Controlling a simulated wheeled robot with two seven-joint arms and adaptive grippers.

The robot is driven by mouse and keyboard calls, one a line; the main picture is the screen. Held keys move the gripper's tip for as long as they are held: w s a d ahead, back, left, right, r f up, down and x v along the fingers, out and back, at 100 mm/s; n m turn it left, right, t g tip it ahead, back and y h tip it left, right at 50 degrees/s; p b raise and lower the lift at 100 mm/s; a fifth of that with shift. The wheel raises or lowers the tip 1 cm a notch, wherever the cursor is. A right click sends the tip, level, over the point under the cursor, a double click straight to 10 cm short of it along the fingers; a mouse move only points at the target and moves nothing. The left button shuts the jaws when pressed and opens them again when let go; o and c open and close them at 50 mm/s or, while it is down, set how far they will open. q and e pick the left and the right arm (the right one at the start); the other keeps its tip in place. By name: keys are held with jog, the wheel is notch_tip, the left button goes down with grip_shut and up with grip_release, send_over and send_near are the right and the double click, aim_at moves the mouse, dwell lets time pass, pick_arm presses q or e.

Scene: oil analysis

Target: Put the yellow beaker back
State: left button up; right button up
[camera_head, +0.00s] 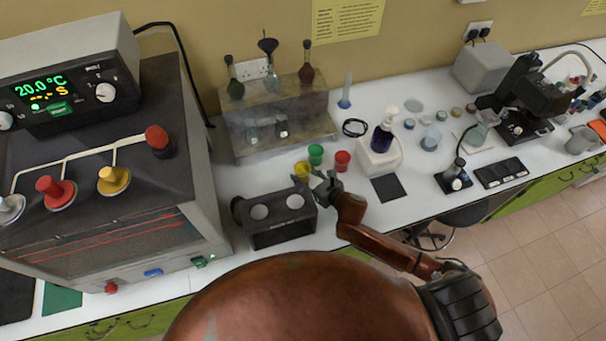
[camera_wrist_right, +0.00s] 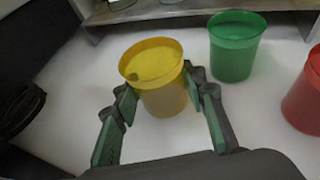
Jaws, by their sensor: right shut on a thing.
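The yellow beaker (camera_head: 301,169) is on the white bench behind the dark box, at the left end of a row with the green and red beakers. In the right wrist view the yellow beaker (camera_wrist_right: 157,75) is upright between the fingers. My right gripper (camera_head: 312,180) is shut on it, and the fingers (camera_wrist_right: 160,97) press on both its sides. A small round mark shows inside the beaker. Whether its base touches the bench is hard to tell. My left gripper is not in view.
The green beaker (camera_head: 316,154) is close on the right, the red beaker (camera_head: 342,161) beyond it. A dark box with two white round openings (camera_head: 275,218) stands in front. A glassware rack (camera_head: 279,118) is behind. A large heating unit (camera_head: 95,150) stands left.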

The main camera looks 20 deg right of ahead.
jog(key=shift+f+b, duration=0.4)
jog(key=shift+f, duration=0.2)
jog(key=o, duration=1.3)
jog(key=shift+o, duration=0.2)
